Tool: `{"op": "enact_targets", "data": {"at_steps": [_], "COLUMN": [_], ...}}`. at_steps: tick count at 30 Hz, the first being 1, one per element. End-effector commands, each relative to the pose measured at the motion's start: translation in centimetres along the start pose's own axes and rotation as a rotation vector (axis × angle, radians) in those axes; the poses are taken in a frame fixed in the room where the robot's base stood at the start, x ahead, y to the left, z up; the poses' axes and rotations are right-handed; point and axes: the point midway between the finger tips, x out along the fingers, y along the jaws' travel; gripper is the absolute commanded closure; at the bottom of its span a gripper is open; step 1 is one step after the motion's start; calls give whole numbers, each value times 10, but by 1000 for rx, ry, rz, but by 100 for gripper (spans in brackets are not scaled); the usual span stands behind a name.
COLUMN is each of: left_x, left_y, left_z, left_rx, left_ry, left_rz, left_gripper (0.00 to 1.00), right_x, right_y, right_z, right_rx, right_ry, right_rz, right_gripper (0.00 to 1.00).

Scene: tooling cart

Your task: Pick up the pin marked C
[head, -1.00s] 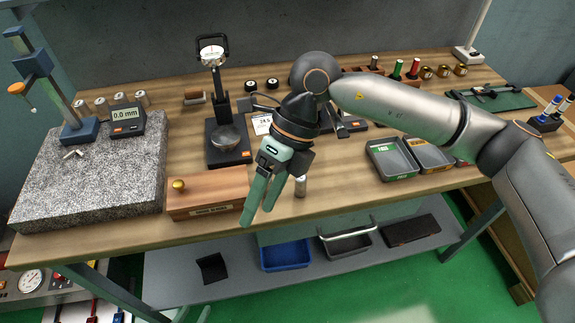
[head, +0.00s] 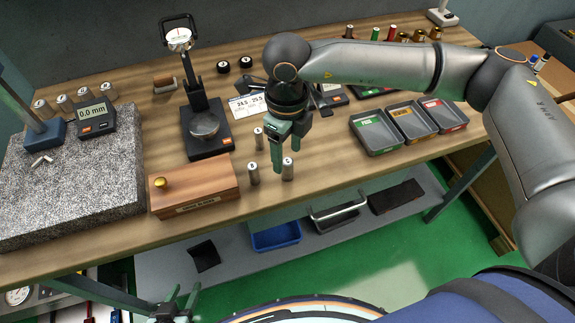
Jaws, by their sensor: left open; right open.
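Three small metal pins stand upright near the front of the wooden bench. The pin that appears marked C (head: 288,169) is the front right one. Another pin (head: 253,174) is to its left, and a third pin (head: 258,138) is further back; I cannot read their marks clearly. My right gripper (head: 279,158) is open, pointing down, just behind and left of pin C. Its fingers overlap the space between the pins, and I cannot tell if they touch one. My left gripper (head: 182,298) is open and empty at the bottom, below the bench edge.
A wooden box with a brass knob (head: 196,188) stands left of the pins. A dial gauge stand (head: 207,130) is behind it, and a granite plate (head: 75,185) is at far left. Three trays (head: 377,133) lie to the right. The bench's front edge is close to the pins.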

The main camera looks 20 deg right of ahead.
Motion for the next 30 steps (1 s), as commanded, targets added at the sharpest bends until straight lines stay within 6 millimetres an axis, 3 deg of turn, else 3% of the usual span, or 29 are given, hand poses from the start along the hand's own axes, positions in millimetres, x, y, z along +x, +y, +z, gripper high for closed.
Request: {"op": "enact_targets", "data": {"at_steps": [9,17,30], "left_x": [-8,-7,-7], "left_y": [1,0,0], "left_z": [-8,-8,-8], "left_rx": [0,0,0], "left_ry": [0,0,0], "left_rz": [0,0,0], "left_gripper": [50,50,50], "right_x": [42,45,45], "right_y": [2,2,2], "right_z": [-3,-3,-3], "right_rx": [1,0,1], "right_ry": [3,1,1], "right_rz": [3,2,2], "right_gripper": [34,34,83]}}
